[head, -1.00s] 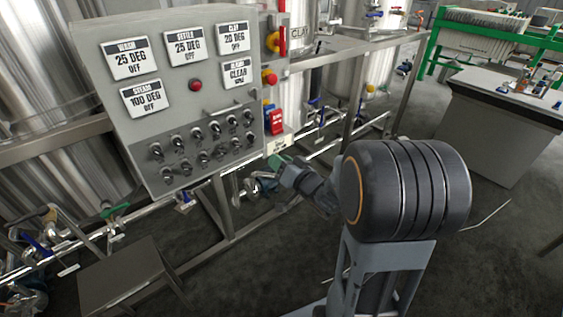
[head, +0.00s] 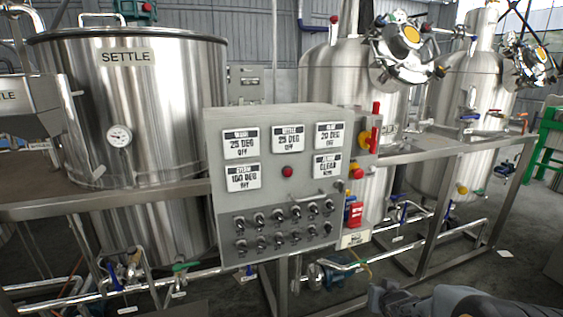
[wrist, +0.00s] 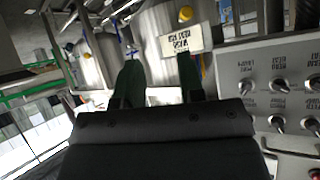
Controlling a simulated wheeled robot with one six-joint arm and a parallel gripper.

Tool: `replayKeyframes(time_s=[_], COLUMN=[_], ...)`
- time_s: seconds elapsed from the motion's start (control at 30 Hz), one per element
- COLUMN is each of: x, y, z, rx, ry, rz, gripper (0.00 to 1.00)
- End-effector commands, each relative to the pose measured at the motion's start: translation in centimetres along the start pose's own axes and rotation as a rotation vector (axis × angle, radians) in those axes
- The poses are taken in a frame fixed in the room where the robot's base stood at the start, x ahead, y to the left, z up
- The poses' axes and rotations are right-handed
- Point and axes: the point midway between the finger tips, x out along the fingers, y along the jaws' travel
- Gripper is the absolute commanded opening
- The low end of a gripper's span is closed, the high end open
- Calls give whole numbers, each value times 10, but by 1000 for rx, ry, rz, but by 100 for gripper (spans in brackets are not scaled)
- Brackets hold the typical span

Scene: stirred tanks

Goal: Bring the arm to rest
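My arm reaches in from the lower right of the head view, cut off by the bottom edge. My gripper (head: 378,291) is low in front of the pipe frame, to the lower right of the control panel (head: 330,110). In the wrist view, the two dark green fingers of my gripper (wrist: 158,66) stand apart with nothing held between them. A small white label plate (wrist: 182,40) shows upside down beyond the fingers, near the right one. The gripper's distance to it cannot be told.
The panel's switches (wrist: 277,84) are right of the gripper in the wrist view. A steel SETTLE tank (head: 165,110) stands behind at the left. Steel pipes (head: 200,273) and frame legs run low across the front. Open floor shows at the far right.

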Motion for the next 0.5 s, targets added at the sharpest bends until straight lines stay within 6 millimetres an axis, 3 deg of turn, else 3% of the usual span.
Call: replayKeyframes(time_s=[0.13, 0.23, 0.4, 0.5], x=[-49, -93, -182, -225], y=[6, -3, -43, -68], z=[2, 2, -14, -30], rx=[-73, -108, -151, -164], ry=[-266, -448, -691, -737], rz=[144, 175, 97, 30], gripper=[36, 36, 36, 36])
